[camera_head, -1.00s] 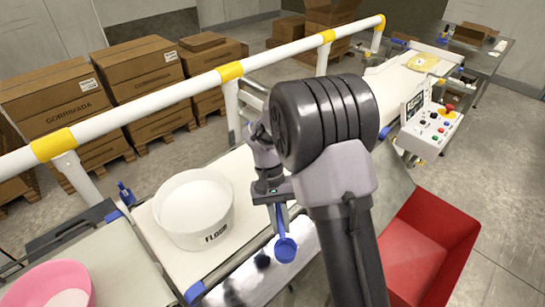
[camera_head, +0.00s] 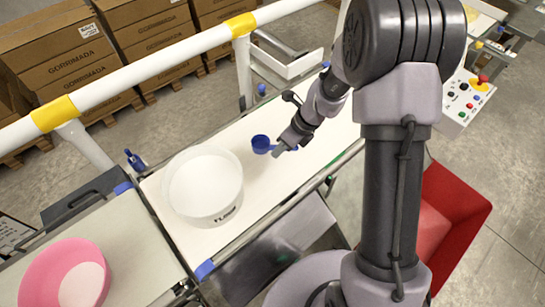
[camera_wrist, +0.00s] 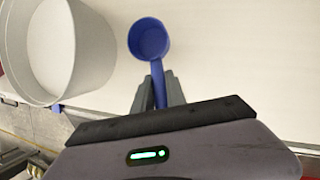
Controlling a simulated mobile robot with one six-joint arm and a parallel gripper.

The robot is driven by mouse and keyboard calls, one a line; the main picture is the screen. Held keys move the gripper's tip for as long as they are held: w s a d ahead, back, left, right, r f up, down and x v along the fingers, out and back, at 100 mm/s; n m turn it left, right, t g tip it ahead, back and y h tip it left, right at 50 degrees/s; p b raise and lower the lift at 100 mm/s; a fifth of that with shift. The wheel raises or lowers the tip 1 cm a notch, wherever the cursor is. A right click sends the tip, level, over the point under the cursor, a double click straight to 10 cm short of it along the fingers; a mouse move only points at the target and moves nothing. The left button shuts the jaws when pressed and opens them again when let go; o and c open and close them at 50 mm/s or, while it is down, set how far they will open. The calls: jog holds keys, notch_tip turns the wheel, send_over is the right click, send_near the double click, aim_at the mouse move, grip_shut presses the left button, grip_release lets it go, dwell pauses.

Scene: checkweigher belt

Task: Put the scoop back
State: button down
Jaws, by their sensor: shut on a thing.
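The blue scoop (camera_head: 262,144) has a round cup and a straight handle; in the wrist view its cup (camera_wrist: 149,40) points away from me. My gripper (camera_head: 284,150) is shut on the scoop's handle, and the fingers (camera_wrist: 158,90) flank it in the wrist view. The scoop is over the white belt, to the right of the white tub (camera_head: 203,187) marked with partly legible lettering. The tub also shows at the left of the wrist view (camera_wrist: 88,55). I cannot tell whether the scoop touches the belt.
A pink bowl (camera_head: 66,275) with pale contents stands at the lower left. A white rail (camera_head: 150,65) with yellow bands runs behind the belt (camera_head: 268,185). A red bin (camera_head: 450,215) and a control box (camera_head: 466,98) are at the right. Cartons are stacked behind.

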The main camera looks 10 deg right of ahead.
notch_tip(320, 180, down, 6)
jog(key=shift+r+b, duration=0.2)
jog(key=shift+b, duration=0.8)
jog(key=shift+r, duration=0.2)
jog(key=shift+f, duration=0.1)
jog(key=c, duration=1.4)
grip_release()
jog(key=shift+f, duration=0.1)
jog(key=shift+o, duration=0.2)
